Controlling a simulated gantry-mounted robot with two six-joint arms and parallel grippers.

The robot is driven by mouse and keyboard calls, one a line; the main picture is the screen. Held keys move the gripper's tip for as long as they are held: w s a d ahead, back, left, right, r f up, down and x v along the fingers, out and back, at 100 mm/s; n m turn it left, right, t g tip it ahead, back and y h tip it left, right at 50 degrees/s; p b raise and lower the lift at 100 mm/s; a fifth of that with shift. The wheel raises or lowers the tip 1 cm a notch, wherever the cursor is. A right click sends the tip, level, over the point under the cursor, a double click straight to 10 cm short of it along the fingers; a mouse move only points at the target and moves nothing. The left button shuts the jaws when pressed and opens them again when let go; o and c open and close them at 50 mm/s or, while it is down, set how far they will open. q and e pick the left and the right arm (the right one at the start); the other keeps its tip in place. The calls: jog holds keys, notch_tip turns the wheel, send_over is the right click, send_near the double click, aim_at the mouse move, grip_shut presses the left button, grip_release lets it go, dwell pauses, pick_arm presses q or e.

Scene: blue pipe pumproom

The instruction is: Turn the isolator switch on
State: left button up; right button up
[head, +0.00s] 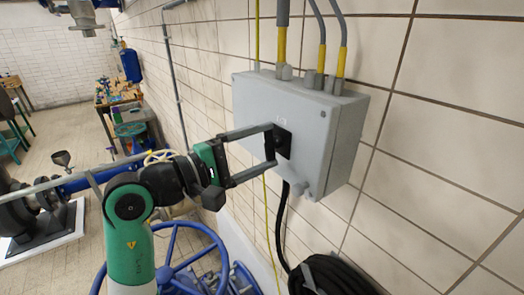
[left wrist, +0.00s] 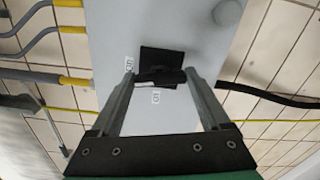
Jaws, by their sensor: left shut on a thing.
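The isolator switch is a grey box (head: 262,118) fixed to the tiled wall, with a black switch (head: 284,143) on its front face. In the left wrist view the black switch (left wrist: 162,66) has a square plate and a bar-like handle (left wrist: 160,79), with small white labels (left wrist: 155,97) beside it. My left gripper (head: 272,147) reaches the box from the left, with its fingers on either side of the handle. It is shut on the handle. In the left wrist view the gripper (left wrist: 160,80) spans the handle's two ends. My right gripper does not show.
Conduits with yellow ends (head: 280,42) enter the box's top. A black cable (head: 282,222) hangs below it, with a black coil (head: 325,275) at the bottom. A blue handwheel (head: 178,232) and pipework stand below my left arm. The wall right of the box is clear.

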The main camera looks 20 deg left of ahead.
pick_arm(q)
jog(key=shift+m+b, duration=0.35)
jog(key=shift+m, duration=0.85)
jog(key=o, duration=1.2)
jog(key=v, duration=1.1)
jog(key=shift+s+a+b, duration=0.15)
jog(key=shift+s+b, duration=0.15)
